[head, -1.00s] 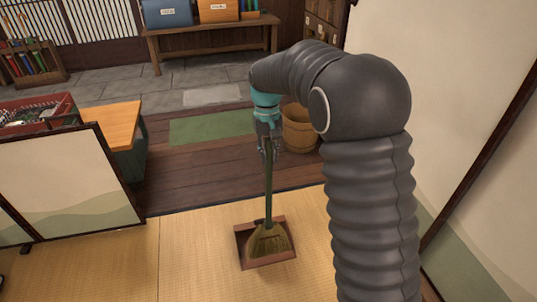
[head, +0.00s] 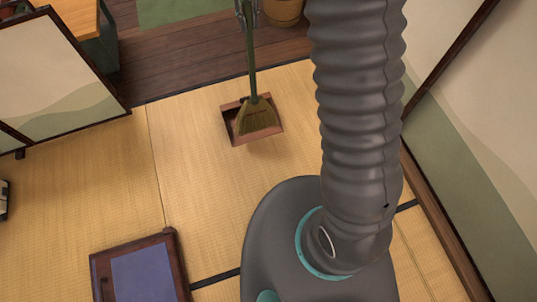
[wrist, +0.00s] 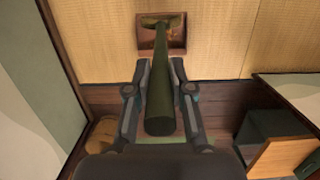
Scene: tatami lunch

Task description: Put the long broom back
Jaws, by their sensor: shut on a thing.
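The long broom has a green handle (head: 251,55) and brown bristles (head: 257,117). It stands nearly upright, bristles down, in or just over a reddish-brown dustpan (head: 232,136) on the tatami; I cannot tell if they touch. My gripper (head: 246,12) is at the top edge of the head view, partly cut off, around the handle. In the wrist view my gripper (wrist: 160,68) has its two fingers on either side of the handle (wrist: 159,112), shut on it. The dustpan (wrist: 180,45) lies at the far end of the handle there.
A wooden tub (head: 283,10) stands behind, right of my gripper. A low screen (head: 55,70) and a wooden table (head: 75,15) are at the left. A dark-framed tray-like piece with a blue top (head: 145,275) lies at the front left. A wall runs along the right. Open tatami surrounds the dustpan.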

